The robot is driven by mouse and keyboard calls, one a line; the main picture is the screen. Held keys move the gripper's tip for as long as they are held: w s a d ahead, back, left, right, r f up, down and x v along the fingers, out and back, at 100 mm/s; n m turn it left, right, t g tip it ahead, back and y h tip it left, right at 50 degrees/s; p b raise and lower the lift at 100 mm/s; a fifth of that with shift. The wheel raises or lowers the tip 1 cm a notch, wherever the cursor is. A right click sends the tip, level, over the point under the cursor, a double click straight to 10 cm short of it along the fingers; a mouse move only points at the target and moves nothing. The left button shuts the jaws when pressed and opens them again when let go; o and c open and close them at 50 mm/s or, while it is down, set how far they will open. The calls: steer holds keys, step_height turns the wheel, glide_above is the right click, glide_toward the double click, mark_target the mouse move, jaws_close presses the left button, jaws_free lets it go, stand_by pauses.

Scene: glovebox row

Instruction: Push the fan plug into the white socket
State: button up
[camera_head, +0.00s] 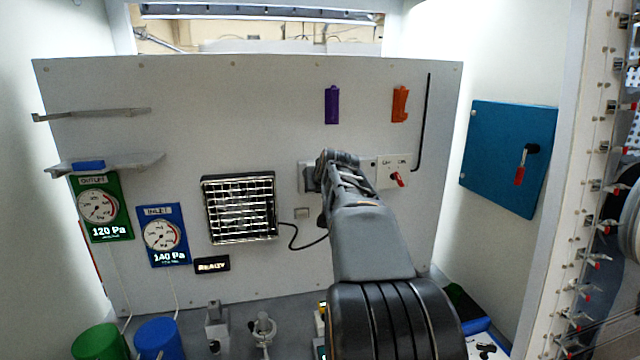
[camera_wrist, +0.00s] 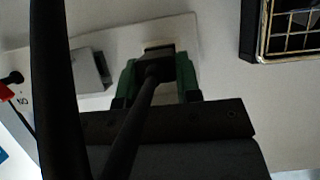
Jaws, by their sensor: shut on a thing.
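The fan (camera_head: 240,208) is a dark box with a bright wire grille on the panel, left of my arm; its corner also shows in the wrist view (camera_wrist: 296,30). A black cord (camera_head: 290,238) runs from it to behind my arm. My gripper (camera_wrist: 155,78), with green pads, is shut on the dark fan plug (camera_wrist: 153,70). The white socket plate (camera_wrist: 185,32) is directly beyond the plug, which lines up with its opening. I cannot tell whether the plug is touching or how deep it sits. In the head view my gripper (camera_head: 322,178) hides the plug and covers most of the socket plate (camera_head: 302,167).
A red-handled switch (camera_head: 399,179) is right of my gripper. Purple (camera_head: 332,104) and orange (camera_head: 400,103) holders hang above. Two gauges (camera_head: 103,207) and shelves are left; a blue door (camera_head: 508,155) is right.

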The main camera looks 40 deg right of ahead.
steer(key=o, duration=1.1)
steer(key=shift+w+d, duration=0.1)
steer(key=shift+w, duration=0.05)
steer(key=b+v, duration=0.3)
steer(key=v, duration=1.1)
steer(key=shift+f, duration=0.1)
